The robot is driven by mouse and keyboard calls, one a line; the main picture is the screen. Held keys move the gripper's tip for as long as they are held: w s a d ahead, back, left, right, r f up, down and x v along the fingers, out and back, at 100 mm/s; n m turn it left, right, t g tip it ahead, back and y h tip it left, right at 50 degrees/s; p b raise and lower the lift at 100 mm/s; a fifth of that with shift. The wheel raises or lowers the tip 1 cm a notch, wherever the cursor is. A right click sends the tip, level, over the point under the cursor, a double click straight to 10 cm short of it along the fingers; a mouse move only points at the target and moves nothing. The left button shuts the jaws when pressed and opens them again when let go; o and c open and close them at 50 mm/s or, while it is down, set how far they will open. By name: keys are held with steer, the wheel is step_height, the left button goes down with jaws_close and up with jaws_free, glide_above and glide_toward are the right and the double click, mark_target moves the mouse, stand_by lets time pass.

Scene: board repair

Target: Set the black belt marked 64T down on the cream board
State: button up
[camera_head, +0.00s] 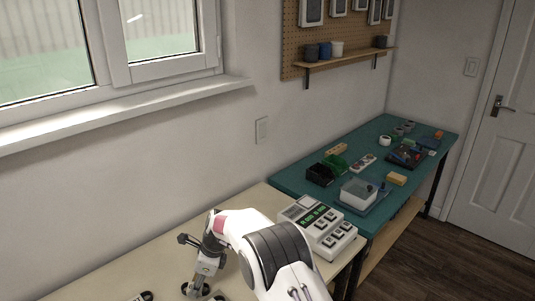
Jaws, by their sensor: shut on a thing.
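My gripper (198,286) points down low over the cream work surface, near the bottom edge of the head view. It is shut on a small dark piece (192,291), which looks like part of a black loop. I cannot read any marking on it, so I cannot tell for sure that it is the 64T belt. Other small dark pieces lie to the left (146,296) and just right of my gripper (218,297), cut off by the frame edge. I cannot make out a separate cream board from the cream surface (110,284).
A white scale-like device (325,228) with buttons stands right of my arm. Beyond it, a teal bench (290,181) holds a white bin (358,193), a black bin (319,174) and several small parts. The wall and window sill (130,112) run behind. The cream surface's left part looks clear.

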mark_target(187, 289)
steer(key=shift+s+a+r, duration=0.15)
steer(key=shift+r, duration=0.45)
steer(key=shift+s+a+r, duration=0.15)
steer(key=shift+r, duration=0.45)
steer(key=shift+s+a+r, duration=0.15)
steer(key=shift+r, duration=0.45)
steer(key=shift+a+f, duration=0.1)
steer(key=shift+f, duration=0.1)
stand_by(1.8)
steer(key=shift+w+a+f+m, duration=0.15)
steer(key=shift+a+f+m, duration=0.1)
steer(key=shift+f, duration=0.5)
steer(key=shift+w+a+f+m, duration=0.15)
steer(key=shift+f+m, duration=0.1)
steer(key=shift+f, duration=0.5)
steer(key=shift+f, duration=0.55)
steer(key=o, duration=1.3)
steer(key=shift+c, duration=0.2)
